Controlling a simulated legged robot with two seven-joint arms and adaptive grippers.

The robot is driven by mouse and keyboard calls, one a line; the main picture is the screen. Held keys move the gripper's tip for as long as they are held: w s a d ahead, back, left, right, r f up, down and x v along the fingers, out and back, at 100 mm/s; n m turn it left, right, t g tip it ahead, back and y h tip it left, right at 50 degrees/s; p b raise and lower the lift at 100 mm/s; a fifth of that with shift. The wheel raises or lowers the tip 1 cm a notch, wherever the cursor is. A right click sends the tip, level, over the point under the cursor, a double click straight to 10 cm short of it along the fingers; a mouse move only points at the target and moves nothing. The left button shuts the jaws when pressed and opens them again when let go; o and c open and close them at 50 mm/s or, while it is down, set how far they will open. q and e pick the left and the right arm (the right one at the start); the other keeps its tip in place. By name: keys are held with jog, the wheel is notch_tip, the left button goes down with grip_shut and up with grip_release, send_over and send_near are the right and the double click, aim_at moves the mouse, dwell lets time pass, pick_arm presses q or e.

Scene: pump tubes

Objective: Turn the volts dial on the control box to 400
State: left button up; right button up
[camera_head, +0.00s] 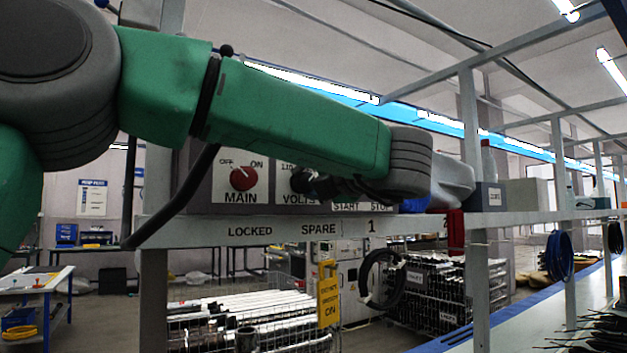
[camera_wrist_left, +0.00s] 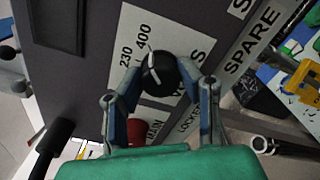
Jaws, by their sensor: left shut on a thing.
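The control box (camera_head: 200,190) stands on a shelf, partly hidden behind my left arm. Its VOLTS panel (camera_head: 284,188) shows next to the MAIN panel. In the left wrist view, the black volts dial (camera_wrist_left: 161,74) sits on a white plate with 230 and 400 printed beside it. The dial's white mark points up in that view, close to the 400 label; exact alignment is hard to tell. My left gripper (camera_head: 306,184) is at the dial, its fingers (camera_wrist_left: 160,82) shut on the dial from both sides. My right gripper is not in view.
The red MAIN knob (camera_head: 243,178) is left of the volts dial, and also shows below it in the wrist view (camera_wrist_left: 137,131). START and STOP labels (camera_head: 360,207) are to the right. The shelf rail (camera_head: 200,232) runs below. A yellow tag (camera_head: 328,293) hangs under it.

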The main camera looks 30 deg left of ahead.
pick_arm(q)
jog(key=shift+a+f, duration=0.15)
jog(key=shift+f, duration=0.15)
jog(key=o, duration=1.1)
jog(key=shift+w, duration=0.1)
jog(key=shift+o, duration=0.2)
jog(key=shift+w+a, duration=0.2)
jog(key=shift+a, duration=0.15)
jog(key=shift+s+r, duration=0.1)
jog(key=shift+s, duration=0.1)
jog(key=shift+s+d, duration=0.1)
jog(key=shift+d, duration=0.2)
jog(key=v, duration=1.1)
jog(key=shift+s+d, duration=0.15)
jog(key=shift+d, duration=0.1)
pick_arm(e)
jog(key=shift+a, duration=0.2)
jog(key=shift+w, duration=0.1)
